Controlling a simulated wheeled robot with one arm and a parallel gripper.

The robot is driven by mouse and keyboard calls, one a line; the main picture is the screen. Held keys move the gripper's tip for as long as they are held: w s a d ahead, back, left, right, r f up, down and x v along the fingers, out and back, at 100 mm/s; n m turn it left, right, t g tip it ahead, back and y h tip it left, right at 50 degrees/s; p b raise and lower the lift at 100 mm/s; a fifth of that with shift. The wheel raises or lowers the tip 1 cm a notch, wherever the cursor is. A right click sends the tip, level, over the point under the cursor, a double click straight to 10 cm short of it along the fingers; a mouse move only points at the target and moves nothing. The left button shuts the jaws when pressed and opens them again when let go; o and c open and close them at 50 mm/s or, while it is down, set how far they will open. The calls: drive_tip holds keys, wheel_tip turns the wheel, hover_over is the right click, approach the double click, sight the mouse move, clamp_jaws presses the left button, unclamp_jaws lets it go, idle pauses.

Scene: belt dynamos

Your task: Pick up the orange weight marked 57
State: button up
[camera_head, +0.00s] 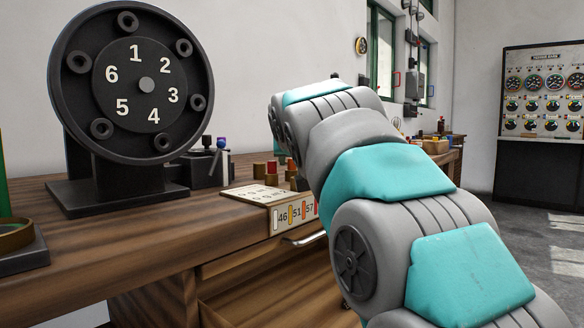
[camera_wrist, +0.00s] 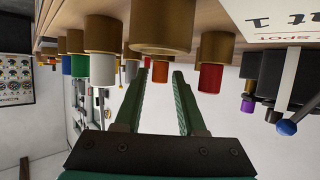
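In the wrist view, which is upside down with the bench at the top, an orange-tipped weight (camera_wrist: 160,72) with a brass body lies between and just beyond my gripper's fingers. No number is readable on it. My gripper (camera_wrist: 160,80) is open, its two green fingers apart with nothing between them. In the head view my arm hides the gripper and most weights. A card on the bench front (camera_head: 295,214) reads 46, 51 and 57 beside coloured strips.
A red weight (camera_wrist: 210,78) stands close right of the orange one; a white weight (camera_wrist: 102,70) and several others stand left. A black box with a blue-knobbed lever (camera_wrist: 287,126) is at right. A black numbered wheel (camera_head: 146,84) stands on the bench (camera_head: 150,236).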

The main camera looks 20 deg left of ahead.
drive_tip(key=shift+w, duration=0.15)
clamp_jaws()
idle(0.6)
